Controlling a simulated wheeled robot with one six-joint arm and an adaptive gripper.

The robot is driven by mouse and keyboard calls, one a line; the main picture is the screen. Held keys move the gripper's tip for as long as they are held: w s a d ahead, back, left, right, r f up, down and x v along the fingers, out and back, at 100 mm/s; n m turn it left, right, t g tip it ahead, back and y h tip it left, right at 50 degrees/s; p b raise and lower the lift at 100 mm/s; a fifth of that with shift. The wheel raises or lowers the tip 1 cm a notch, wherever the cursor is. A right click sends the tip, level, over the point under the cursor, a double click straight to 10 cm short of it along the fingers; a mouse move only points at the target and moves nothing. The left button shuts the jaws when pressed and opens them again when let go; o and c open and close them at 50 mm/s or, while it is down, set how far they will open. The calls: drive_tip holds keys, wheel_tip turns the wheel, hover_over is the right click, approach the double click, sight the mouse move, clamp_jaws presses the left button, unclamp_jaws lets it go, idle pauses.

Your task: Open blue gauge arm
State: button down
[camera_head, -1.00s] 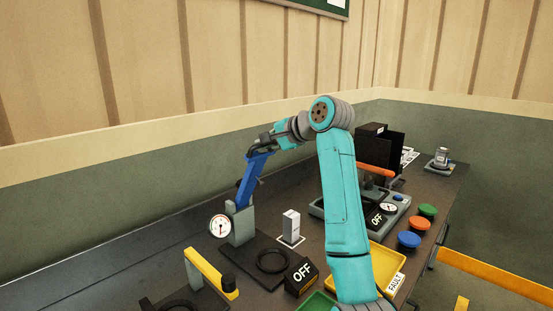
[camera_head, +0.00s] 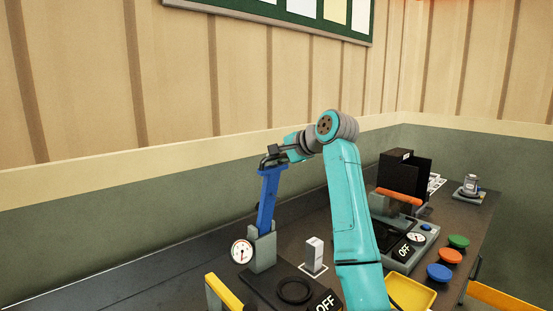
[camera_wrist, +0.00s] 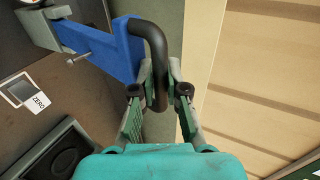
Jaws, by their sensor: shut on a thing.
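The blue gauge arm (camera_head: 267,200) stands nearly upright on its grey post (camera_head: 262,250), with a round white gauge (camera_head: 242,251) at the post's left side. My gripper (camera_head: 273,157) is at the arm's top end. In the wrist view the blue arm (camera_wrist: 105,48) runs to the upper left, and a curved black handle (camera_wrist: 157,60) comes off its end. My gripper (camera_wrist: 160,92) is shut on this black handle, with a finger on each side of it.
A black ring (camera_head: 294,290) lies on the dark base below the post. A small grey block (camera_head: 315,254) stands to the right. A yellow arm (camera_head: 222,292) is at the front left. Colored buttons (camera_head: 449,256) and a black box (camera_head: 405,172) are farther right. The wall is behind.

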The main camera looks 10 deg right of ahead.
drive_tip(key=c, duration=1.2)
unclamp_jaws()
drive_tip(key=shift+a+f, duration=0.15)
drive_tip(key=shift+f, duration=0.15)
drive_tip(key=shift+r, duration=0.1)
drive_tip(key=shift+s+d+r, duration=0.1)
drive_tip(key=shift+d+r, duration=0.05)
drive_tip(key=shift+d, duration=0.05)
drive_tip(key=v, duration=1.1)
drive_tip(key=shift+s+r, duration=0.2)
drive_tip(key=shift+s, duration=0.05)
drive_tip(key=shift+d, duration=0.1)
